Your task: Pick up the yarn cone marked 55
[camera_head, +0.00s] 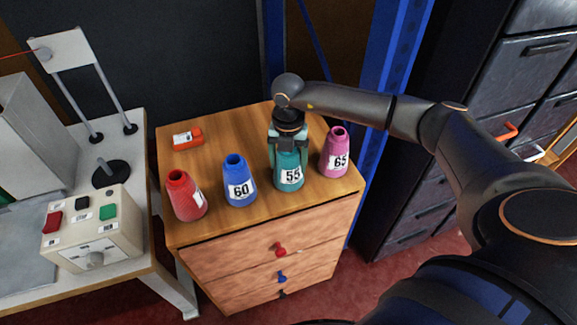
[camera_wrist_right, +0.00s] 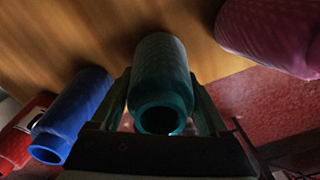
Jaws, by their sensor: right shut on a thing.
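The teal yarn cone marked 55 (camera_head: 289,173) is upright at the wooden cabinet top, between the blue and pink cones. My right gripper (camera_head: 289,152) comes down on it from above and is shut on its upper part. In the right wrist view the teal cone (camera_wrist_right: 162,85) sits between the two fingers (camera_wrist_right: 160,105), its open top end facing the camera. I cannot tell whether its base touches the wood. My left gripper is not in view.
A blue cone marked 60 (camera_head: 239,183) and a red cone (camera_head: 185,197) stand to the left; a pink cone marked 65 (camera_head: 335,155) stands close on the right. An orange item (camera_head: 188,138) lies behind. A control box (camera_head: 92,228) is on the left table.

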